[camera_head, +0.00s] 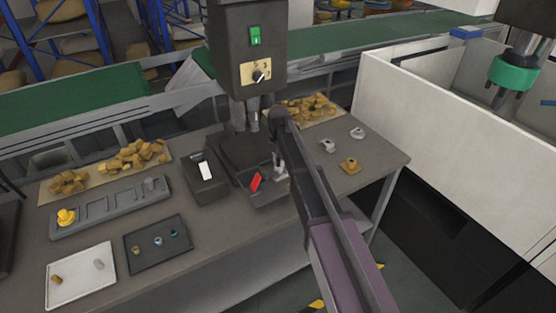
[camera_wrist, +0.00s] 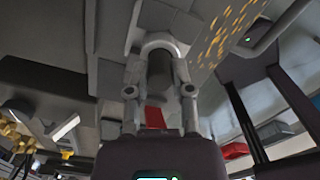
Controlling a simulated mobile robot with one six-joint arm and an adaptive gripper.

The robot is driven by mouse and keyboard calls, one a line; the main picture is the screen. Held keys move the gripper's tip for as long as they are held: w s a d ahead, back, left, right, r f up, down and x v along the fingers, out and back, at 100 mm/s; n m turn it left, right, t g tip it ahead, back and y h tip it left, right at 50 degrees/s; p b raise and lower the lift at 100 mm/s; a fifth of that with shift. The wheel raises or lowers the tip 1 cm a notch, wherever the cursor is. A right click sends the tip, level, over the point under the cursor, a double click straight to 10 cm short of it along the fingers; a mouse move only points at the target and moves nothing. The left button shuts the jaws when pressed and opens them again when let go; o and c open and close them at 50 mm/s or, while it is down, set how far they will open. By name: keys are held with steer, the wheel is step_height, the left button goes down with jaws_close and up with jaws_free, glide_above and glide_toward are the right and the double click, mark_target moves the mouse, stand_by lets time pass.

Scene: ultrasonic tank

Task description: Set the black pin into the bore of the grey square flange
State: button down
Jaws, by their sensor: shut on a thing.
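My gripper (camera_wrist: 160,88) is shut on a dark cylinder, the black pin (camera_wrist: 160,72), which sits between the two fingers in the wrist view. A light grey rounded collar (camera_wrist: 160,42) arches around the pin's far end; it may be the grey square flange, but I cannot tell whether the pin is inside its bore. In the head view my gripper (camera_head: 280,168) is low over the bench beside the drill press, by a red part (camera_head: 257,182). The pin is too small to make out there. Two light grey parts (camera_head: 328,146) (camera_head: 357,132) and a brass flange (camera_head: 348,165) lie to the right.
The drill press (camera_head: 247,55) stands close behind my gripper. A dark box with a white label (camera_head: 200,187) is to the left. A grey rack (camera_head: 75,228), a white tray (camera_head: 78,286) and a dark tray (camera_head: 140,262) lie further left. The bench's right end has free room.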

jaws_free()
stand_by(0.6)
steer(key=shift+r, duration=0.2)
steer(key=shift+r+p, duration=3.35)
steer(key=shift+p, duration=0.15)
